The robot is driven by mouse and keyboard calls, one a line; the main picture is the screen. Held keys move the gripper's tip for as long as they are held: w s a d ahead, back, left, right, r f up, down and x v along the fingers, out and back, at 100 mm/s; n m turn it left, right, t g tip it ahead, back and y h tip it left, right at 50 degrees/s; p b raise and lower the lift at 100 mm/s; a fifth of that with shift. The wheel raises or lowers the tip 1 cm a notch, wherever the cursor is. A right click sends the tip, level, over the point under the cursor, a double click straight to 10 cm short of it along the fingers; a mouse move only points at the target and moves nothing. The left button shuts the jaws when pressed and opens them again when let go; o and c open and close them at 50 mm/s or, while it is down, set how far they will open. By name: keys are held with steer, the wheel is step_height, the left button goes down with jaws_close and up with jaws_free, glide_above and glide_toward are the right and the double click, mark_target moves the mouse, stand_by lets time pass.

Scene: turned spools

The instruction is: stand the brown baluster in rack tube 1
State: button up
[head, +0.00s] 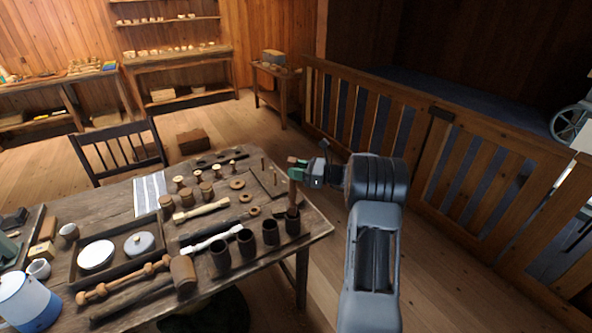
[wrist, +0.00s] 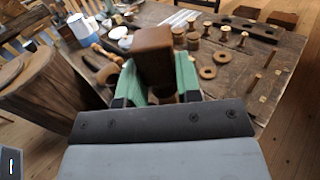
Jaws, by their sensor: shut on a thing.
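The brown baluster (head: 293,194) stands about upright at the table's right end in the head view. My gripper (head: 298,173) is shut on its upper part with green fingers. In the wrist view the baluster's square brown top (wrist: 153,50) sits between the fingers of my gripper (wrist: 157,80). Its lower end meets the mouth of the rightmost dark rack tube (head: 292,224); I cannot tell how deep it is inside. Three more dark tubes (head: 270,233), (head: 246,242), (head: 220,256) run to the left. I see no numbers on them.
A pale baluster (head: 212,239) and a mallet (head: 183,273) lie left of the tubes. Several spools and rings (head: 237,184) lie behind them. A wooden railing (head: 375,125) runs behind my arm.

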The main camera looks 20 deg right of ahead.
steer(key=shift+f, duration=0.15)
steer(key=shift+f+b, duration=0.75)
steer(key=shift+f, duration=0.35)
steer(key=shift+f, duration=0.1)
steer(key=shift+f+b, duration=0.95)
steer(key=shift+f, duration=0.45)
steer(key=o, duration=1)
steer(key=shift+s+d, duration=0.1)
steer(key=b+v, duration=0.2)
steer(key=v, duration=1.1)
steer(key=shift+s+d, duration=0.15)
steer(key=shift+s, duration=0.05)
